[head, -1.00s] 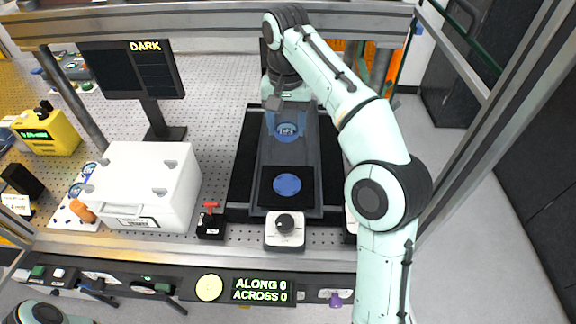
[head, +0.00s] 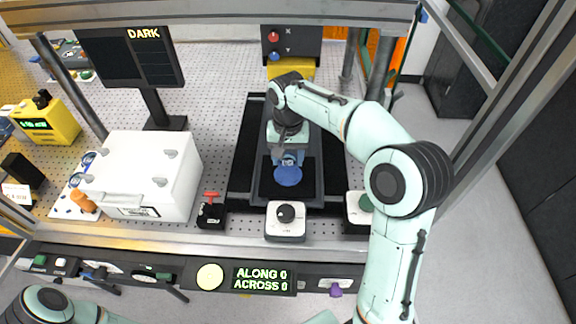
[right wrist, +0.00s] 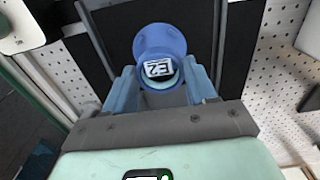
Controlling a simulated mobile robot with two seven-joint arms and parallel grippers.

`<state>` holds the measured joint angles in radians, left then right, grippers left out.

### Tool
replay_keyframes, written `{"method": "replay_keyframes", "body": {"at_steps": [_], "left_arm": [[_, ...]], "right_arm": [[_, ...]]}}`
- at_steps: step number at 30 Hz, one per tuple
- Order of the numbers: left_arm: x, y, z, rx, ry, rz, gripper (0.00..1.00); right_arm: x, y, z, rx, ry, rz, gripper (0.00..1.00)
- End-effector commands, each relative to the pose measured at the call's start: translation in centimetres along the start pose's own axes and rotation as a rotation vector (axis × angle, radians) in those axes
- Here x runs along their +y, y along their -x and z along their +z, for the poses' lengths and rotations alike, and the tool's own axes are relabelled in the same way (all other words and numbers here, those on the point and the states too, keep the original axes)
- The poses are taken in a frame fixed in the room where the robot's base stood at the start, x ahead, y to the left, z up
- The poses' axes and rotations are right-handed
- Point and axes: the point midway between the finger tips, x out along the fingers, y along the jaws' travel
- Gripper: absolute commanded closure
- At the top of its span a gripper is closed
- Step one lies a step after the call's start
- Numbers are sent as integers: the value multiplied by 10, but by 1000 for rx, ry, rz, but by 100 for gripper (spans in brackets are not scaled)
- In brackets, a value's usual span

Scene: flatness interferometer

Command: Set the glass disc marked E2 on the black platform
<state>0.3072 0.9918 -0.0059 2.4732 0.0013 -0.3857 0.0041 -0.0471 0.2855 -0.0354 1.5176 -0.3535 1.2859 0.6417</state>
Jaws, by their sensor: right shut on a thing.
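The glass disc marked E2 (right wrist: 158,69) shows its white label in the right wrist view, between my right gripper's two blue fingers. My right gripper (head: 288,158) is shut on it, above the far part of the black platform (head: 306,188). A blue round patch (head: 288,176) shows on the platform just in front of the gripper in the head view. In the right wrist view the blue round shape (right wrist: 160,38) lies right behind the label. I cannot tell whether the disc touches the platform. My left gripper is out of view.
A white box (head: 130,200) stands left, with a red-handled switch (head: 211,208) beside it. A black-knobbed unit (head: 286,220) sits just in front of the platform. A yellow block with a dark control panel (head: 291,68) is behind. The display (head: 143,34) reads DARK.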

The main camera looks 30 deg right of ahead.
Motion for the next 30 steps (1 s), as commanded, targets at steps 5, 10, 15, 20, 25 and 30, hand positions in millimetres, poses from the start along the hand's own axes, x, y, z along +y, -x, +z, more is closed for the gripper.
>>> {"method": "replay_keyframes", "body": {"at_steps": [5,10,15,20,25,30], "left_arm": [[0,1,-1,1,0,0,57],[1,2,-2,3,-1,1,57],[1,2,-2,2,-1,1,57],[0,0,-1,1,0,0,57],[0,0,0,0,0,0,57],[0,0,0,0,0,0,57]], "right_arm": [[1,-24,0,-4,-1,3,75],[0,-42,0,-1,0,1,75],[0,-43,0,0,0,0,75],[0,-45,0,-1,0,1,75],[1,-47,0,-1,0,1,18],[0,-46,0,-1,0,1,18]]}}
